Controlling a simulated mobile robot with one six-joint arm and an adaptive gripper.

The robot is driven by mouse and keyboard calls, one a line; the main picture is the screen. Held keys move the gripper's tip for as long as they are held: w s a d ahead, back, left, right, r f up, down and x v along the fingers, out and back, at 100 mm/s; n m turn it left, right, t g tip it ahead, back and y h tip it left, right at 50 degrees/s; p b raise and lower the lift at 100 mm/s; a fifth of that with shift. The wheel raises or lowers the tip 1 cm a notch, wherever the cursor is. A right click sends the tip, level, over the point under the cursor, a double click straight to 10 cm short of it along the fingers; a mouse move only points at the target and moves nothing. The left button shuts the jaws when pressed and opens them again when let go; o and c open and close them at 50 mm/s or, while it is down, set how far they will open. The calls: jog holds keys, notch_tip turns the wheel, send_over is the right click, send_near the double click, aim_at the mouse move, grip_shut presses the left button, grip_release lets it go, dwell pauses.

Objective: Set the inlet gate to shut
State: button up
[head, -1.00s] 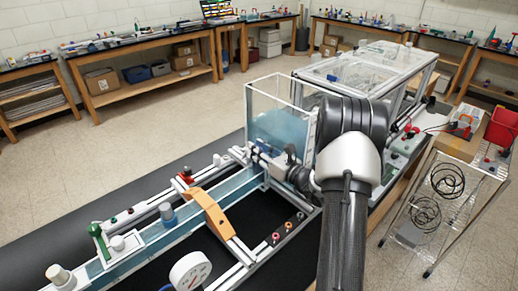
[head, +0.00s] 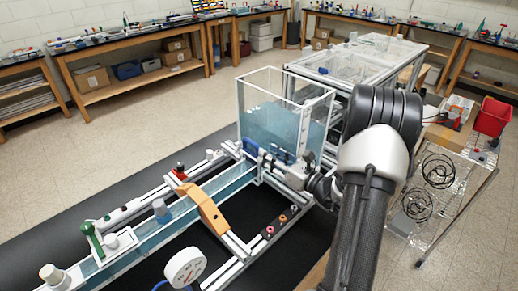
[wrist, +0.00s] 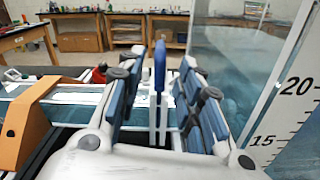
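The inlet gate's handle appears to be the upright blue lever (wrist: 160,65) in the wrist view, standing on a pale stem at the channel beside the water tank. In the head view, a blue part (head: 250,147) shows at the tank's lower left corner. My gripper (wrist: 158,92) is open, with one blue-padded finger on each side of the lever and visible gaps to both. In the head view, my gripper (head: 272,163) is small and partly hidden by my wrist. The lever's lower end and any position marks cannot be made out.
The clear tank (head: 287,115) with bluish water stands close to the right of my fingers in the wrist view. An orange bridge (head: 207,212) spans the channel at left. A white dial gauge (head: 185,268) stands in front. A wire cart (head: 440,180) is at right.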

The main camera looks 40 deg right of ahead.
jog(key=s, duration=0.2)
jog(key=shift+s+d, duration=0.15)
jog(key=shift+s, duration=0.25)
